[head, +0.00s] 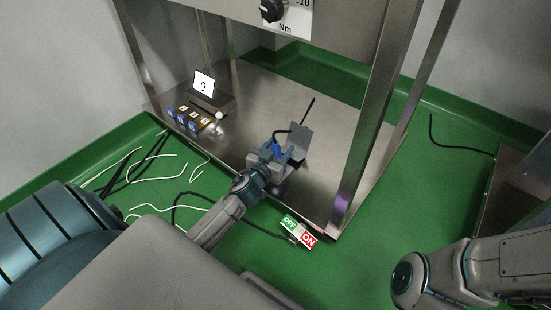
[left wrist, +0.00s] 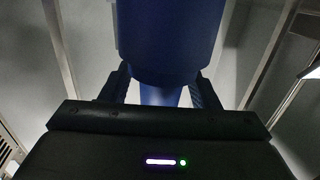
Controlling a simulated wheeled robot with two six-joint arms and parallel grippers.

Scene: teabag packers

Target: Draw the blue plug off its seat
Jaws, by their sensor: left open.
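The blue plug (head: 279,149) is at a small grey upright bracket (head: 299,138) on the steel shelf, largely hidden by my left gripper (head: 272,155). In the left wrist view the plug (left wrist: 170,40) is large and close, with a wide blue body and a narrower blue part below it. The two dark fingers of my left gripper (left wrist: 160,88) stand on either side of the narrower part, open, with gaps beside it. The seat itself is hidden. My right arm shows at the lower right, but its gripper is out of view.
A row of small blue-and-white items (head: 184,121) and a card reading 0 (head: 204,84) are on the shelf's left. A steel post (head: 360,140) rises right of the plug. An OFF/ON switch (head: 299,233) and loose cables lie on the green floor.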

